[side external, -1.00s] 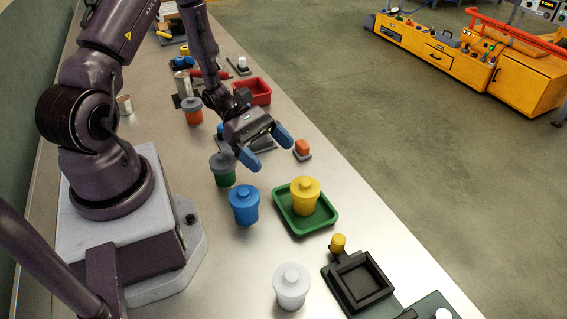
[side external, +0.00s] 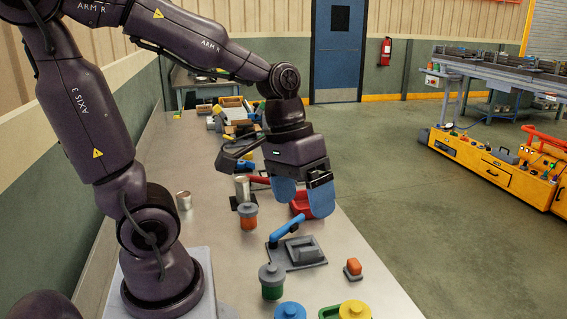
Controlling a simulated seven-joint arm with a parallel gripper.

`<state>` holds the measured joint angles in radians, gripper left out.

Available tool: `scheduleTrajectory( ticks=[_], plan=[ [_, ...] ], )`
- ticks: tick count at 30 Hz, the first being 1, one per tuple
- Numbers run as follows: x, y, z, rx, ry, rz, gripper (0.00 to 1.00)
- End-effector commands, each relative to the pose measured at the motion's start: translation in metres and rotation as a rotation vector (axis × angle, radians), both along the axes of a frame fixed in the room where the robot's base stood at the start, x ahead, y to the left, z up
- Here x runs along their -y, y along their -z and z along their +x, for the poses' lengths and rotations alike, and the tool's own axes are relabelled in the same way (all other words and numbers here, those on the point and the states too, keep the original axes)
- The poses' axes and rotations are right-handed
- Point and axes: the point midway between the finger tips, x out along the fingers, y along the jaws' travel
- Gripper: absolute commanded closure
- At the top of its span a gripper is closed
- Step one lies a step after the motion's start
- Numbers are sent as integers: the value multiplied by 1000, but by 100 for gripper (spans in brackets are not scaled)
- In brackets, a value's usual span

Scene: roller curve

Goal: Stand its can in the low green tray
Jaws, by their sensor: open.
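In the side external view, the green tray (side external: 329,313) shows only in part at the bottom edge. A yellow lidded can (side external: 355,309) appears to stand in it, also cut off by the edge. A blue can (side external: 290,311) is left of the tray, mostly out of frame. A green can with a grey lid (side external: 272,281) and an orange can with a grey lid (side external: 247,217) stand upright farther back. My gripper (side external: 303,203) is open and empty, its blue fingers pointing down above the bench, apart from the cans. Which can the task means is not clear.
A grey plate with a blue lever (side external: 287,231) lies below my gripper. An orange-topped block (side external: 353,268) sits near the bench's right edge.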

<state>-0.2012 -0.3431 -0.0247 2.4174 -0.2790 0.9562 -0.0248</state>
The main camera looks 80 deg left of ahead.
Motion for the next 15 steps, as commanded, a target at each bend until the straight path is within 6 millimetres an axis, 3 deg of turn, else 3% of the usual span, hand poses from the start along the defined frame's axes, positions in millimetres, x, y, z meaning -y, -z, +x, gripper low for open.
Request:
scheduleTrajectory(
  ticks=[1,6,15],
  plan=[
    [3,-14,-6,80,69,62,11],
    [3,-42,-22,265,223,224,11],
    [1,-56,-30,358,291,302,11]
  ],
)
